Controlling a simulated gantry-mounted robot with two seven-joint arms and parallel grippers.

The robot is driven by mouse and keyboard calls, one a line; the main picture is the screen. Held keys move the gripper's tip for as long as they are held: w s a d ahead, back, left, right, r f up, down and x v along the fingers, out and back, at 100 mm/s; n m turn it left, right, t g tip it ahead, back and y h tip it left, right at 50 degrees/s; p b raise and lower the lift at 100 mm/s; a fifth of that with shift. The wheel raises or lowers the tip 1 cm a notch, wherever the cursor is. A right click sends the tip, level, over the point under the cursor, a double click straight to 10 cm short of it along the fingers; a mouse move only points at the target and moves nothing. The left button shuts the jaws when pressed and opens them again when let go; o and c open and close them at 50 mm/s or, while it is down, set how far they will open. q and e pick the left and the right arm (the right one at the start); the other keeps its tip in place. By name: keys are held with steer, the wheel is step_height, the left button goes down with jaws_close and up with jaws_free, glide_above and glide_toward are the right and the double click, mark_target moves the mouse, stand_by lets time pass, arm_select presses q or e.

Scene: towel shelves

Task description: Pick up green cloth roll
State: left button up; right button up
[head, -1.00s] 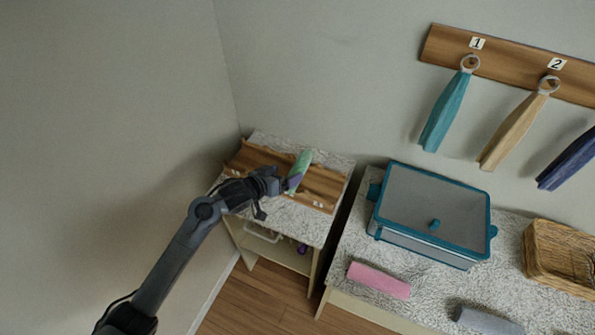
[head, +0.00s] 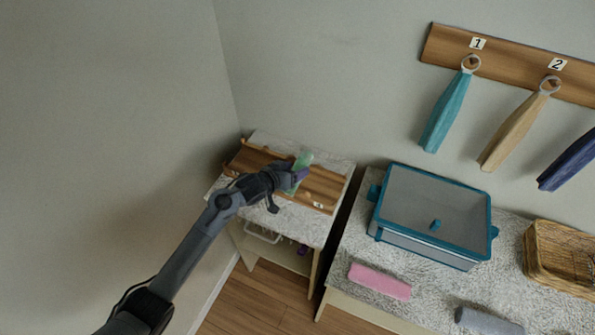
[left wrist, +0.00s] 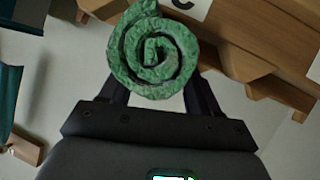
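The green cloth roll (head: 304,158) stands out from the wooden rack on the small side cabinet in the head view. My left gripper (head: 291,178) is at its near, lower side and partly covers it. In the left wrist view the spiral end of the green cloth roll (left wrist: 153,50) faces the camera, in line with the two dark fingers (left wrist: 157,92). A finger shows at each side of the roll's lower part. The fingertips are hidden, so I cannot tell whether they grip it. My right gripper is not in view.
The wooden rack (head: 325,187) lies on the small cabinet by the wall. A gap separates it from the counter with a blue-edged box (head: 433,208), a pink roll (head: 379,281), a grey roll (head: 488,321) and a wicker basket (head: 540,260). Towels hang above.

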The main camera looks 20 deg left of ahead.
mark_target(296, 169)
arm_select(q)
steer(key=c, duration=0.6)
steer(key=shift+o, duration=0.2)
steer(key=shift+r, duration=0.1)
steer(key=shift+r, duration=0.45)
steer(key=r, duration=0.3)
steer(key=shift+d+r, duration=0.25)
steer(key=shift+d, duration=0.1)
steer(key=w+d+r, duration=0.1)
steer(key=d+r, duration=0.1)
steer(key=d, duration=0.1)
steer(key=w+d+r, duration=0.1)
steer(key=d+r, duration=0.1)
steer(key=d, duration=0.1)
steer(key=w+d+r+b, duration=0.1)
steer(key=w+d+r, duration=0.1)
steer(key=d, duration=0.2)
steer(key=shift+w+d+r, duration=0.1)
steer(key=shift+r, duration=0.15)
